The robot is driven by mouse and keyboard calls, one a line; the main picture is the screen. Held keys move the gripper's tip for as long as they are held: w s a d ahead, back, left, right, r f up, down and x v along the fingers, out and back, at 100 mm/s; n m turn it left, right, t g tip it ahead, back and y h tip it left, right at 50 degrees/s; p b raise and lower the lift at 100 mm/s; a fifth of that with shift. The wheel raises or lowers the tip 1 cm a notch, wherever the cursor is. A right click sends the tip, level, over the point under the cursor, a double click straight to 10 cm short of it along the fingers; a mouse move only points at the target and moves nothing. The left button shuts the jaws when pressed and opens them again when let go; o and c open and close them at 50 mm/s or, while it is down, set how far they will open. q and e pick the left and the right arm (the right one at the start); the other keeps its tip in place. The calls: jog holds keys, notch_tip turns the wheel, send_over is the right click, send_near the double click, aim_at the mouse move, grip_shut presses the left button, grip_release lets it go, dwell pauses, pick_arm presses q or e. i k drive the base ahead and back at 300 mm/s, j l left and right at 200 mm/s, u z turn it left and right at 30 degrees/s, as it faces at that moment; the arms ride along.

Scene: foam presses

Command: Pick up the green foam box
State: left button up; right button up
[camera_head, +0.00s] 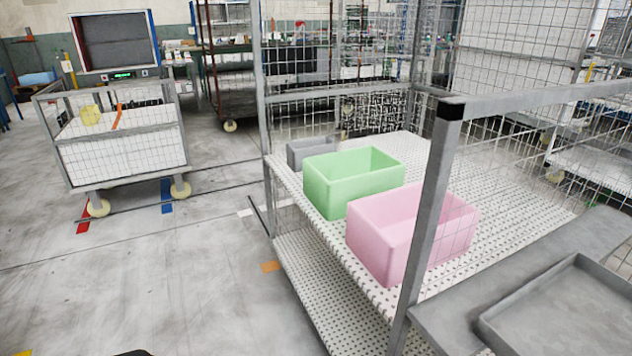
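The green foam box (335,190) is an open-topped, empty-looking rectangular box. It sits upright on the white perforated shelf (505,235) of a wire-mesh cage cart, near the shelf's left edge. A pink box (378,250) of similar shape stands just in front of it, close to its near side. A smaller grey box (300,152) stands behind it. Neither of my grippers shows in the head view.
The cart's grey front post (432,210) and top rail (550,98) stand before the shelf. A grey tray (565,310) lies at lower right. A wheeled mesh cart (120,150) stands at left.

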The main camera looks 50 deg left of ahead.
aim_at(353, 179)
jog(key=u, duration=1.4)
